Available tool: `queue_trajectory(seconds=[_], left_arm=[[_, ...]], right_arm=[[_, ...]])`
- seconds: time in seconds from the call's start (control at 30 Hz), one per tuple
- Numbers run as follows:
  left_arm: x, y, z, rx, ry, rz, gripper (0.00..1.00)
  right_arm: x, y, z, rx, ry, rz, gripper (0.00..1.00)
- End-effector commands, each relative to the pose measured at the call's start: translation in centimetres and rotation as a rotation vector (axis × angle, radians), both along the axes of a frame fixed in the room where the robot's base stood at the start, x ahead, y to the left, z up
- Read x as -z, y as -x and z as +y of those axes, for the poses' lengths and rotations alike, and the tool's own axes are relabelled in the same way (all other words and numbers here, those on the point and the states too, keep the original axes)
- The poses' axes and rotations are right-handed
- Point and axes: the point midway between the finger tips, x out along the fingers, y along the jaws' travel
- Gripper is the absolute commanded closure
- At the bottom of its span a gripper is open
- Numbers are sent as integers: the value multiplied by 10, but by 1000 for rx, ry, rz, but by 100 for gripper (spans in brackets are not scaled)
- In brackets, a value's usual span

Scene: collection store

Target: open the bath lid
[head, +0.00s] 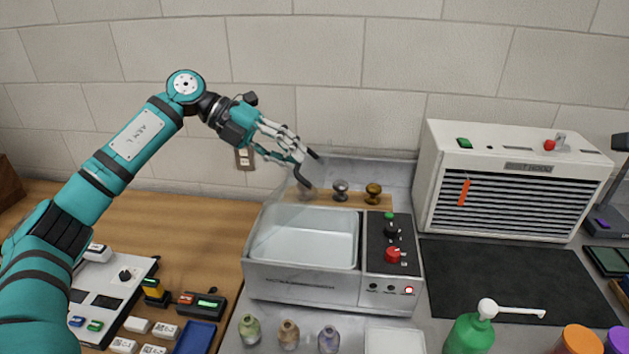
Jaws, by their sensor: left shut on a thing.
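The bath (300,283) is a metal box with an open-looking basin on its left and a dark control panel (391,250) on its right. Its clear lid (375,170) is tilted up at the back of the basin, and its faint outline shows against the wall. My left gripper (301,172) is at the lid's left side, above the back left corner of the bath, shut on the dark lid handle. The fingers partly cover the handle, so the exact grip is hard to see. My right gripper is not in view.
A white vented unit (515,180) stands to the right, behind a dark mat (510,280). Small bottles (288,334) and a green pump bottle (468,335) are in front. A control box (110,295) lies left.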

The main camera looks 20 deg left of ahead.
Motion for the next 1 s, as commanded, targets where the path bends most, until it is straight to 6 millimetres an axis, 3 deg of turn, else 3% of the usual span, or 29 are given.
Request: queue_trajectory(seconds=[0.03, 0.5, 0.7, 1.0], left_arm=[[3, 2, 11, -7, 43, -12, 100], [-13, 23, 83, -2, 413, -119, 100], [-14, 29, 102, 0, 503, -144, 100], [-15, 32, 112, 1, 559, -160, 100]], right_arm=[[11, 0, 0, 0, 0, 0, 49], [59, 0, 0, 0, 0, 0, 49], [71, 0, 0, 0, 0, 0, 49], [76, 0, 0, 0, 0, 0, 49]])
